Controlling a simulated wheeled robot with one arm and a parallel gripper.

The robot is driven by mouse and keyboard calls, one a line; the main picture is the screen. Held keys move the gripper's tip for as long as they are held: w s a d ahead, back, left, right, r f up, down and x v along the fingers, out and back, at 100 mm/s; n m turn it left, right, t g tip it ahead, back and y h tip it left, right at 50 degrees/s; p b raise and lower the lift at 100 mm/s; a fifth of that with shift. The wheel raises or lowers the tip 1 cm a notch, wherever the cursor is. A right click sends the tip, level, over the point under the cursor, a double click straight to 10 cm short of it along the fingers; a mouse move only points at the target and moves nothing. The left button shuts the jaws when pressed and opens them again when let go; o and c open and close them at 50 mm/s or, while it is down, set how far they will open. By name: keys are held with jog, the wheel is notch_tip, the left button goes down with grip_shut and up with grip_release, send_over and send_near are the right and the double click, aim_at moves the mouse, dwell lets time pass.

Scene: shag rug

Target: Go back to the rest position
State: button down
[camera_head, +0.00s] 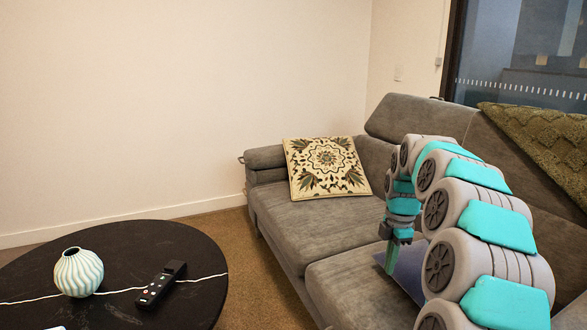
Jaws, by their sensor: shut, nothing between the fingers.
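My arm, grey with teal panels, arches up from the bottom right in front of the sofa. My gripper (391,262) points down over the sofa's seat at the arm's far end. It is small and dark here, shut with nothing in it. A flat blue-grey thing (411,273) shows just behind and to the right of it, partly hidden by my arm. I cannot tell whether my gripper touches it.
The grey sofa (314,228) carries a patterned cushion (326,167) and a green throw (545,142). A round black table (150,245) at the lower left bears a striped vase (78,272) and a black remote-like handset (160,285). Carpet (255,270) is clear between table and sofa.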

jog(key=s+a+r+m, duration=0.2)
jog(key=s+a+m, duration=0.3)
jog(key=s, duration=0.5)
jog(key=s+a+r+m, duration=0.2)
jog(key=s+a+m, duration=0.25)
jog(key=s, duration=0.65)
jog(key=s+f+m, duration=0.2)
jog(key=s+m, duration=0.3)
jog(key=s, duration=0.5)
jog(key=s+a+f+m+g, duration=0.1)
jog(key=s+f+m, duration=0.2)
jog(key=s, duration=0.7)
jog(key=shift+s+f+m+g, duration=0.3)
jog(key=shift+s+m, duration=0.1)
jog(key=shift+m, duration=0.75)
jog(key=shift+a, duration=0.1)
